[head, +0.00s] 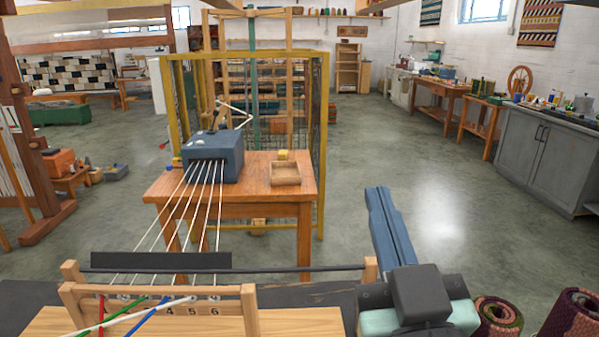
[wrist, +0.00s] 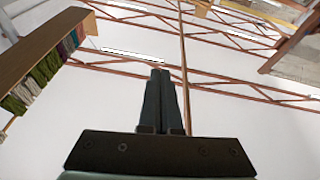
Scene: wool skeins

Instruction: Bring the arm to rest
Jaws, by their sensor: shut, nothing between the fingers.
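My gripper (head: 377,192) shows at the lower right of the head view, its long blue-grey fingers slanting up and away. It also shows in the wrist view (wrist: 160,73), where the two dark fingers lie together, shut with nothing between them. They point up towards the white ceiling with its red-brown trusses. In the head view my gripper stands right of the wooden rack (head: 250,310) and touches nothing that I can see.
A numbered rack holds coloured strands; white strands run to a blue box (head: 215,157) on a wooden table (head: 240,196). A small wooden tray (head: 286,176) lies there. Patterned rolls (head: 497,318) stand at lower right. A grey cabinet (head: 540,150) is farther right. Open floor lies between.

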